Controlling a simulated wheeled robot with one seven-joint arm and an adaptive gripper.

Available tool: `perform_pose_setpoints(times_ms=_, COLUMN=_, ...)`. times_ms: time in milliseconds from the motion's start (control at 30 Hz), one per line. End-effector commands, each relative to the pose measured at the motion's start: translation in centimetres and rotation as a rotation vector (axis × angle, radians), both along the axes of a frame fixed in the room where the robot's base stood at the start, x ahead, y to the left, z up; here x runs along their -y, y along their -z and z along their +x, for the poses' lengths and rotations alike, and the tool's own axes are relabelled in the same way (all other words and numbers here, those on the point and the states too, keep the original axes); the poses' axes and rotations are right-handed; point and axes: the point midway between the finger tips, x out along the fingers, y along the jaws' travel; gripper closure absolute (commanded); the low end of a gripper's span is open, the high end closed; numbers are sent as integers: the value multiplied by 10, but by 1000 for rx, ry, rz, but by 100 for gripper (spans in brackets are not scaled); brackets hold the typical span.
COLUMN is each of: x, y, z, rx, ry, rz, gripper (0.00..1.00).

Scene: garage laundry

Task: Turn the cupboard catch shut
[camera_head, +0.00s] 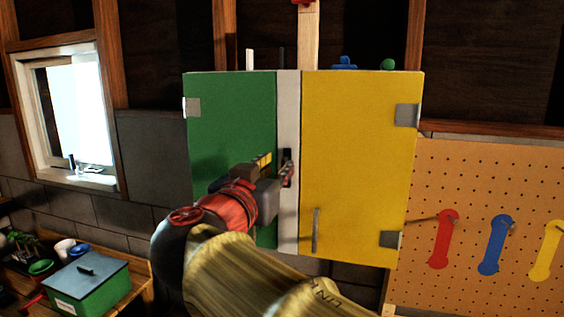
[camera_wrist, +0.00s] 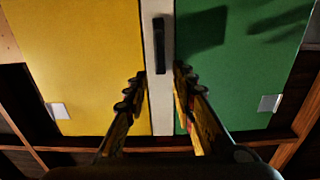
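The cupboard has a green door (camera_head: 230,115) on the left and a yellow door (camera_head: 360,150) on the right, both closed flat in the head view. A pale strip (camera_head: 288,100) runs between them. The black catch (camera_head: 286,154) sits on this strip, partly hidden by my gripper. In the wrist view the catch (camera_wrist: 160,45) is a bar lined up along the strip. My gripper (camera_head: 277,167) is in front of the strip; in the wrist view its fingers (camera_wrist: 159,75) are spread on either side of the strip, with nothing between them. Contact with the catch does not show.
A vertical handle (camera_head: 316,231) stands out low on the yellow door. Several things stand on the cupboard top. A pegboard (camera_head: 470,180) with coloured tools is at the right. A workbench with a green box (camera_head: 88,288) is at the lower left, below a window (camera_head: 75,120).

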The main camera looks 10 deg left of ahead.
Motion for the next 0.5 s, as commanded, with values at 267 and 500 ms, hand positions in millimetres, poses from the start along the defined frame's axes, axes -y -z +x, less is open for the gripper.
perform_pose_setpoints(times_ms=267, x=5, y=0, z=38, rx=-1, ry=1, rz=-1, gripper=74)
perform_pose_setpoints(times_ms=500, x=6, y=0, z=47, rx=-1, ry=-1, rz=-1, gripper=74)
